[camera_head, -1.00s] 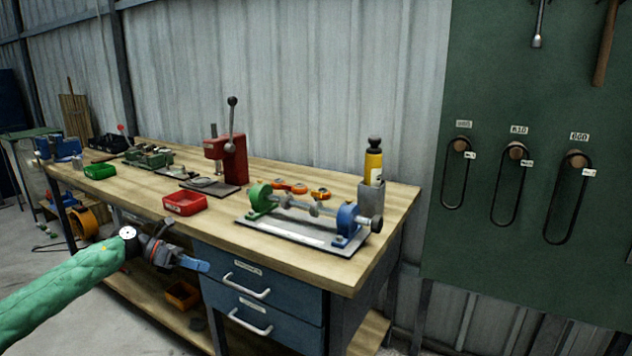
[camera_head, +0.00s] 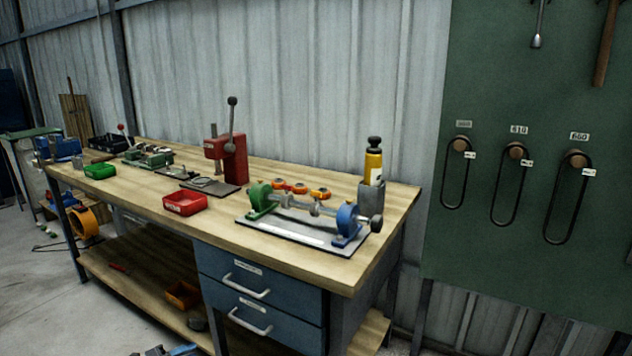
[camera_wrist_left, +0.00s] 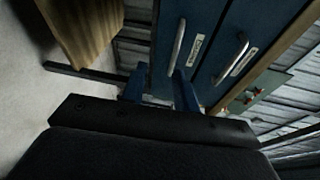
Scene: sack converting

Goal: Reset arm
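My left gripper (camera_head: 168,350) shows only as a small blue and dark piece at the bottom edge of the head view, low in front of the workbench (camera_head: 290,262). In the left wrist view its two blue fingers (camera_wrist_left: 160,90) stand apart with nothing between them. The blue drawer fronts (camera_wrist_left: 205,45) with metal handles lie beyond the fingers. They also show in the head view (camera_head: 285,290), both closed. I cannot tell how far the fingertips are from them. My right gripper is in neither view.
On the bench top stand a red lever press (camera_head: 232,160), a red tray (camera_head: 185,203), a green tray (camera_head: 100,171), a roller fixture (camera_head: 310,215) and a yellow bottle (camera_head: 373,165). An orange bin (camera_head: 183,294) sits on the lower shelf. Floor left of the bench is mostly clear.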

